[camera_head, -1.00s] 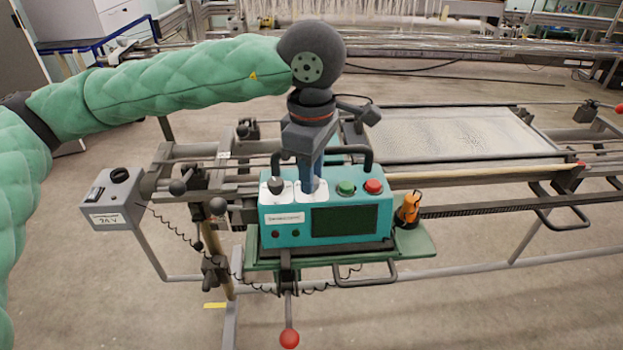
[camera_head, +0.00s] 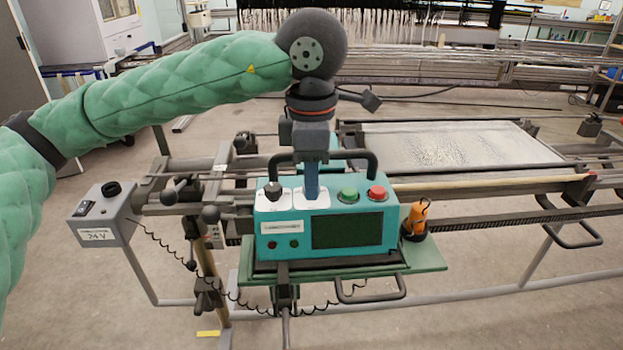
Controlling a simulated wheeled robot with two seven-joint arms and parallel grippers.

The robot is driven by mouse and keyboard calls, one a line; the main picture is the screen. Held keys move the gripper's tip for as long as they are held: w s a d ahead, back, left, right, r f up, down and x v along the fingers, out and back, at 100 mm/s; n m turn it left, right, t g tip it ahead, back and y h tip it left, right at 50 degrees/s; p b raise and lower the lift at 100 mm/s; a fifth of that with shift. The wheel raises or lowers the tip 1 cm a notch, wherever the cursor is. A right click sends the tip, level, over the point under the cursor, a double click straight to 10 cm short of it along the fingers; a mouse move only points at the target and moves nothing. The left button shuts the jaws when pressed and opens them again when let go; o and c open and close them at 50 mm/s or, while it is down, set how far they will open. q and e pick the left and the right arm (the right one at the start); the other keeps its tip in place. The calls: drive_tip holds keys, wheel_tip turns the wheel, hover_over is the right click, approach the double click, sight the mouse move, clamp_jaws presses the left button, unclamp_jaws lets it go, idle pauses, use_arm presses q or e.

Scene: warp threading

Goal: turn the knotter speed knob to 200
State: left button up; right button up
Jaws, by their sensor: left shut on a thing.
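The teal knotter control box (camera_head: 273,226) stands on a green plate in the middle of the head view. Two white dial plates are on its top. A black knob (camera_head: 273,190) sits uncovered on the left plate. My left gripper (camera_head: 312,194) points straight down onto the right dial plate (camera_head: 322,203), its blue-grey fingers shut. The knob between the fingers is hidden by them, and its setting cannot be read. My right gripper is not in view.
A green button (camera_head: 348,195) and a red button (camera_head: 377,192) stand just right of the gripper. A black handle arches behind them. An orange tool (camera_head: 417,218) stands beside the box. A grey 24 V box (camera_head: 102,214) is at left.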

use_arm(q)
drive_tip(key=o, duration=1)
